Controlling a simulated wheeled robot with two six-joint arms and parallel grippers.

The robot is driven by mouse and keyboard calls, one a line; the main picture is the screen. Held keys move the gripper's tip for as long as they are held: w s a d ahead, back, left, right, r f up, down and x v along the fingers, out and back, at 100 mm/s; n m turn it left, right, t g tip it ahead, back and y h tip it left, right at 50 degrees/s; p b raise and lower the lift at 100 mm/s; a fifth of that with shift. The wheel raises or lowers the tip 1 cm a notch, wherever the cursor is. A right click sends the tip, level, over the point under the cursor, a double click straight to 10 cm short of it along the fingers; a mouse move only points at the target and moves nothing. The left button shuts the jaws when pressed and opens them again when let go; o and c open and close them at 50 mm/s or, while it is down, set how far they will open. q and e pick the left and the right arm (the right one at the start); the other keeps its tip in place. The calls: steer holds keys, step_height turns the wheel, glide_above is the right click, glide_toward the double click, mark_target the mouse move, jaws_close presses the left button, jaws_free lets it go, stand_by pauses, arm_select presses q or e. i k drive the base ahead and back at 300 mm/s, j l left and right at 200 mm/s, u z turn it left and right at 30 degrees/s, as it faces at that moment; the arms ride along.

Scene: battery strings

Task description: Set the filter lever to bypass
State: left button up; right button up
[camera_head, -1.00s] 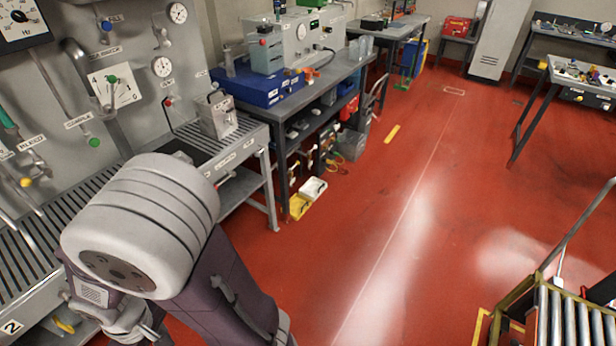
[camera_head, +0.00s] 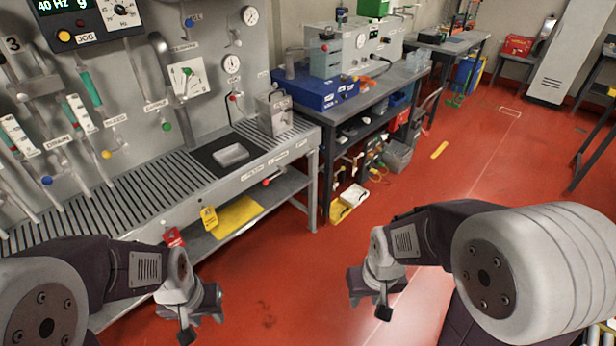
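No lever in view can be identified for certain as the filter lever, because most labels are too small to read. The grey wall panel (camera_head: 120,60) at the left carries several valves, pipes and gauges. A white plate with a green knob (camera_head: 187,72) and a pointer is on it. A thin rod with a red knob (camera_head: 233,98) stands below a round gauge. My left gripper (camera_head: 190,318) is in front of the bench at lower left, apart from the panel. My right gripper (camera_head: 378,298) is over the open floor. Neither visibly holds anything; their finger gaps are not clear.
A slatted metal bench (camera_head: 130,197) runs below the panel, with a grey block (camera_head: 230,155) and a metal box (camera_head: 273,115) on it. Red and yellow tags hang at its front. A workbench with a blue case (camera_head: 315,90) stands beyond. The red floor (camera_head: 450,180) is largely clear.

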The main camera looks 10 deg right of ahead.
mark_target(266, 182)
steer(key=i+z, duration=0.2)
steer(key=i, duration=0.5)
steer(key=i+j+z, duration=0.25)
steer(key=i, duration=0.4)
